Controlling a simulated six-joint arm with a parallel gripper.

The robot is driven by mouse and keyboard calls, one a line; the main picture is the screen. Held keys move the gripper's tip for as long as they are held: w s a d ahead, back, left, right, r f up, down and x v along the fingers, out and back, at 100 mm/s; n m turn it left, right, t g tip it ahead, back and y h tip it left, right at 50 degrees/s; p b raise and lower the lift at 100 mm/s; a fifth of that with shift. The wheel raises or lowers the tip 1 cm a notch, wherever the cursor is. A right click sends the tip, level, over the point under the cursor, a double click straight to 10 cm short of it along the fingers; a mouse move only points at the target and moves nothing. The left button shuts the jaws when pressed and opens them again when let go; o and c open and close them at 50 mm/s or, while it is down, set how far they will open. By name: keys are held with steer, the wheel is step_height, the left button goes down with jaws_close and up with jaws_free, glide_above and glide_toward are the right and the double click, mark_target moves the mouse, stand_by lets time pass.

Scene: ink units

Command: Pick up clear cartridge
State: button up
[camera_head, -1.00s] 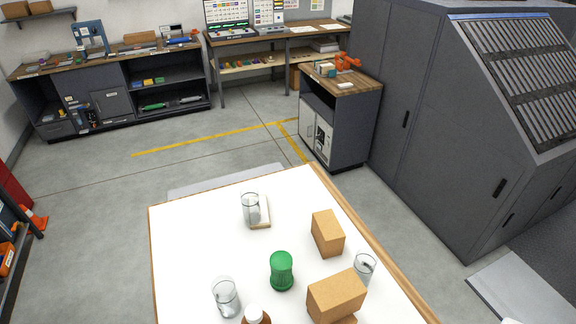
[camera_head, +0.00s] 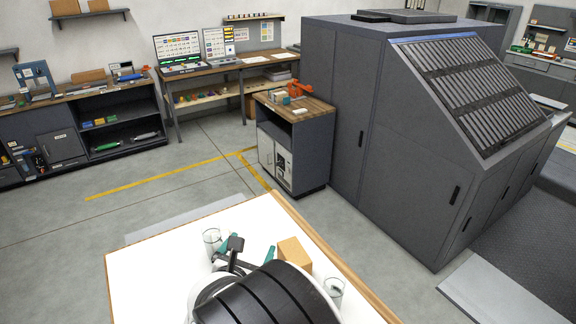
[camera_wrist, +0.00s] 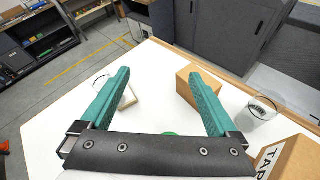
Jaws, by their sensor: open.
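Several clear, glass-like cylinders stand upright on the white table. One clear cartridge (camera_head: 212,241) is at the far left in the head view; in the wrist view it (camera_wrist: 102,82) is partly hidden by the left finger. Another clear cartridge (camera_head: 334,288) stands at the right, showing a dark label in the wrist view (camera_wrist: 262,108). My gripper (camera_wrist: 158,78) is open and empty, its teal fingers spread above the table between these two. In the head view my gripper (camera_head: 246,256) is partly hidden by my dark arm. Which clear cartridge is meant cannot be told.
A cardboard box (camera_wrist: 188,88) stands beyond the right finger. A larger box (camera_wrist: 292,155) is at the lower right. A pale flat item (camera_wrist: 128,97) lies beside the left cartridge. A sliver of a green object (camera_wrist: 170,133) shows behind the gripper's body. The white table (camera_head: 150,275) is clear at left.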

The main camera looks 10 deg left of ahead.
mark_target(210, 236)
steer(key=s+a+f+n+g+y, duration=0.1)
steer(key=s+a+f+n+y, duration=0.15)
steer(key=a, duration=0.25)
steer(key=s+a+f+n+y, duration=0.1)
steer(key=a+f+n+y, duration=0.1)
steer(key=a+n, duration=0.25)
steer(key=shift+m, duration=0.3)
steer(key=x, duration=1.5)
steer(key=shift+w+r, duration=0.2)
steer(key=shift+r, duration=0.1)
jaws_close()
